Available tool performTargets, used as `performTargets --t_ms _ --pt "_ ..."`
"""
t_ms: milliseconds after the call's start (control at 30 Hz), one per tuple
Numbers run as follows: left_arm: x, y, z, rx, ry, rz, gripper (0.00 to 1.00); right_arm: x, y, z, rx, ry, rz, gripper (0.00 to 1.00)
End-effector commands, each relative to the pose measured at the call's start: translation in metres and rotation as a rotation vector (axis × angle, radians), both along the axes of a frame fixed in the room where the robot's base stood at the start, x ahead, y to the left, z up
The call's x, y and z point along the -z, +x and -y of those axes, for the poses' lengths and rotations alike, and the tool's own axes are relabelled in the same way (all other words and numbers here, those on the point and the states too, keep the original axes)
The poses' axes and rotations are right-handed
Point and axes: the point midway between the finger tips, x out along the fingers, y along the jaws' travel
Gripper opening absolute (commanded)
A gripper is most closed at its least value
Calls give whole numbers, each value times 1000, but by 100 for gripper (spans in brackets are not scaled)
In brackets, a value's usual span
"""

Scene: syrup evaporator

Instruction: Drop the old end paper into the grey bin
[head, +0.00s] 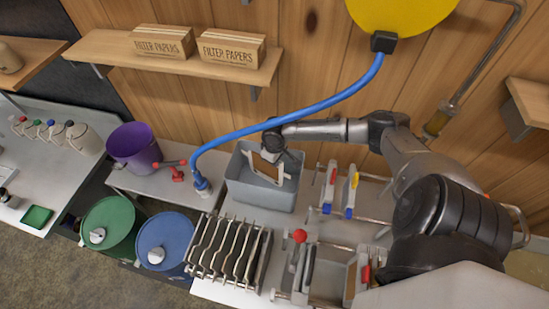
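The grey bin (262,192) stands open-topped on the bench near the wall, at the middle of the head view. My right arm reaches in from the right, and my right gripper (270,159) points down over the bin's opening. A pale, flat piece that looks like the end paper (256,162) shows at the gripper, within the bin's outline. I cannot tell whether the fingers are closed on it or apart from it, as the wrist hides part of them. My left gripper is not in view.
A blue hose (325,104) runs past my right wrist to a fitting left of the bin. A rack of plates (228,250) stands in front. Purple bucket (134,147), green drum (110,226) and blue drum (166,240) are left. Filter paper boxes (231,48) sit on a shelf.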

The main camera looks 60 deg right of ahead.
Motion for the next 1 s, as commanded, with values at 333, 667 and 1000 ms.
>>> performTargets --t_ms 333,667,1000 --pt "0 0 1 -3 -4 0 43 2 0 0 -1 0 1 7" --pt "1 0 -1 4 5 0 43 2 0 0 0 0 1 34" --pt "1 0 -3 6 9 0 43 2 0 0 0 0 0 50"
